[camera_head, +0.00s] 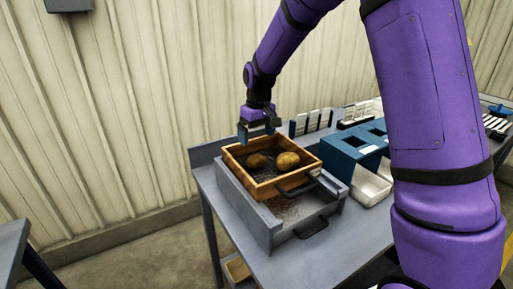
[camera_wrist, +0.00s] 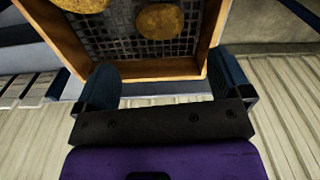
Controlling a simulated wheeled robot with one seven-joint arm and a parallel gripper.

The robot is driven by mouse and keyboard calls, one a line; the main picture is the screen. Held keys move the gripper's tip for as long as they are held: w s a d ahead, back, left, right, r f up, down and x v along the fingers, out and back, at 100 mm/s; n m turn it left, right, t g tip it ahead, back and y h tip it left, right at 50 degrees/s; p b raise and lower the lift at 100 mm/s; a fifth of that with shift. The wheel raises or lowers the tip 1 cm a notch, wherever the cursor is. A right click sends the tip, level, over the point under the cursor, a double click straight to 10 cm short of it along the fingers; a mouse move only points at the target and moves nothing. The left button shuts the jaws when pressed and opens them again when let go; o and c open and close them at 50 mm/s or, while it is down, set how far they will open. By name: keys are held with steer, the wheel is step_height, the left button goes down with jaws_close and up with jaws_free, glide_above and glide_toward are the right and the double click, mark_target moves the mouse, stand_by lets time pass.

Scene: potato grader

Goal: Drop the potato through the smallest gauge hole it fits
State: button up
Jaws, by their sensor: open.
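Two brown potatoes lie in a wooden-framed tray with a dark mesh floor (camera_head: 265,196). The left potato (camera_head: 257,161) is smaller in the head view, and the right potato (camera_head: 287,160) is larger. In the wrist view, one potato (camera_wrist: 160,21) lies on the mesh and another (camera_wrist: 80,4) is cut off by the top edge. My gripper (camera_head: 257,136) is over the tray's back edge, its jaws open and empty. In the wrist view its two blue fingers (camera_wrist: 166,80) stand apart, with the tray's wooden edge between them. A blue box with square openings (camera_head: 352,148) stands right of the tray.
The tray sits on a grey frame (camera_head: 262,222) with dark handles at its front. White bins (camera_head: 370,186) stand before the blue box. Upright white slotted plates (camera_head: 312,122) stand behind it. A bench (camera_head: 350,236) has bare room at the front; a ribbed wall is behind.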

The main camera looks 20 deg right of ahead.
steer(key=s+d+r+m+t, duration=0.1)
steer(key=s+d+r, duration=0.1)
steer(key=s+r, duration=0.6)
steer(key=s+d+r+m+t, duration=0.1)
steer(key=s+d+r, duration=0.1)
steer(key=s+r, duration=0.6)
steer(key=s+d+r+m+t, duration=0.1)
steer(key=s+d+t, duration=0.1)
steer(key=s, duration=1.7)
steer(key=shift+s+r+m+t, duration=0.15)
steer(key=shift+r+m+t, duration=0.1)
steer(key=shift+m+t, duration=0.05)
